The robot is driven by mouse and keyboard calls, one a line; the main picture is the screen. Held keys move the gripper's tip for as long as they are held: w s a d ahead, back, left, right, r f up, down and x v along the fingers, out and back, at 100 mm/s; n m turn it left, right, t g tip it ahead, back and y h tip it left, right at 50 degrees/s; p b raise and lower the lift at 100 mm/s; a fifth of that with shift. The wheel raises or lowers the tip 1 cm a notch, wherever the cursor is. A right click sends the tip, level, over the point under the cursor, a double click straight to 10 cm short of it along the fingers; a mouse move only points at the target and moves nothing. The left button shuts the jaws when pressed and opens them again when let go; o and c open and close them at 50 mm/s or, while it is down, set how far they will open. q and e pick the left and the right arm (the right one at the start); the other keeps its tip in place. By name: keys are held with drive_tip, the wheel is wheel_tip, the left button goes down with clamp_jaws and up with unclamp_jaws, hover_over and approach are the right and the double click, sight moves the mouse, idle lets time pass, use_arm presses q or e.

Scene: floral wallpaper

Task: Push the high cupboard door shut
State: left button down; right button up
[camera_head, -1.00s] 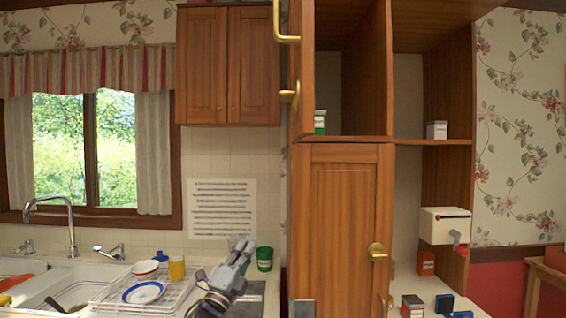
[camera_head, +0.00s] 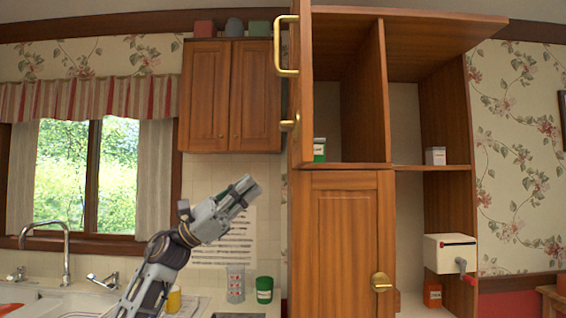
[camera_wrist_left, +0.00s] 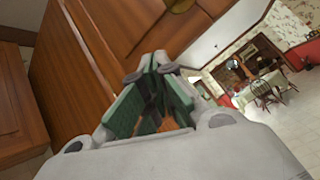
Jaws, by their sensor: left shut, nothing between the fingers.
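The high cupboard door (camera_head: 302,90) stands open at the upper middle of the head view, seen nearly edge-on, with a brass handle (camera_head: 284,46) on its left face. The cupboard's inside (camera_head: 345,100) shows to its right. My left gripper (camera_head: 248,188) is shut and empty, raised in front of the tiled wall, left of the door and below its bottom edge in the picture, apart from it. In the left wrist view my left gripper (camera_wrist_left: 155,65) has its fingers together, with wooden panels (camera_wrist_left: 100,40) beyond. My right gripper is not in view.
A closed lower door (camera_head: 345,235) with a brass knob (camera_head: 381,283) is below the open one. A closed wall cupboard (camera_head: 231,95) hangs to the left. A green-labelled jar (camera_head: 319,150) stands inside the high cupboard. A green cup (camera_head: 264,290) stands on the counter.

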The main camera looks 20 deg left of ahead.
use_arm(q)
drive_tip(key=s+a+r+m+g+y, duration=0.3)
drive_tip(key=s+r+m+y, duration=0.3)
drive_tip(key=s+m, duration=0.4)
drive_tip(key=m+y, duration=0.1)
drive_tip(key=m, duration=0.1)
drive_tip(key=shift+a+m, duration=0.2)
drive_tip(key=shift+m, duration=0.2)
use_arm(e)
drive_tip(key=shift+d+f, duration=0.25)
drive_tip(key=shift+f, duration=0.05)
use_arm(q)
drive_tip(key=shift+d, duration=0.15)
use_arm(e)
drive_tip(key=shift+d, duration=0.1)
